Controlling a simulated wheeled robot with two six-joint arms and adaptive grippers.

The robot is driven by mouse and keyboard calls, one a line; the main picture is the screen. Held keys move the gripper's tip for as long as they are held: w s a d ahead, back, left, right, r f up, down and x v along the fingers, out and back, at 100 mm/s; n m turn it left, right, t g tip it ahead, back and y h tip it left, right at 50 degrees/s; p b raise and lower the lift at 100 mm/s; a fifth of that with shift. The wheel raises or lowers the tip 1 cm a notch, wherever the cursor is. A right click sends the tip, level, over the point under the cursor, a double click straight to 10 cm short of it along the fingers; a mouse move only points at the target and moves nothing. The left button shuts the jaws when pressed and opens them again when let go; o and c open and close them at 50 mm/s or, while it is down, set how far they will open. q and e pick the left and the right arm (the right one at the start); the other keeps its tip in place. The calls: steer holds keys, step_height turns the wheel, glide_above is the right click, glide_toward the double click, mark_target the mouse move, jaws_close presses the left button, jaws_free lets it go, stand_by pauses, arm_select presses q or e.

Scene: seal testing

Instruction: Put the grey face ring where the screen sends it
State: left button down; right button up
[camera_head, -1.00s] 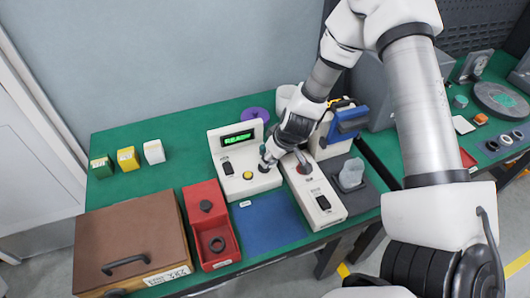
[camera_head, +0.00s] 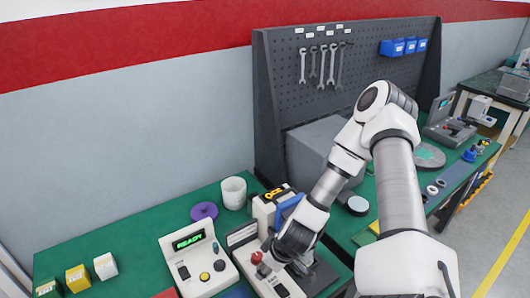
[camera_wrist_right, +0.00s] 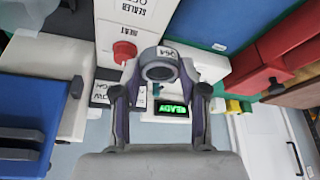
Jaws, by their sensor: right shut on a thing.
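My right gripper (camera_wrist_right: 160,75) is shut on the grey face ring (camera_wrist_right: 147,62), which shows between its two fingers in the right wrist view. A small white tag with dark marks is on the ring. In the head view my right gripper (camera_head: 276,264) is over the white heat sealer (camera_head: 262,284), near its red knob (camera_head: 256,258). The ring cannot be made out there. The screen (camera_head: 188,240) on the white console reads READY in green; it also shows in the right wrist view (camera_wrist_right: 172,110). My left gripper is not in view.
A white cup (camera_head: 233,193) and a purple ring (camera_head: 204,211) stand behind the console. Yellow (camera_head: 78,278) and white (camera_head: 105,266) boxes are at the left. A grey box (camera_head: 325,150) stands behind my right arm. A second green bench extends right.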

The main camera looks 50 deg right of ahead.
step_height(320, 180, up, 2)
steer(key=shift+p, duration=1)
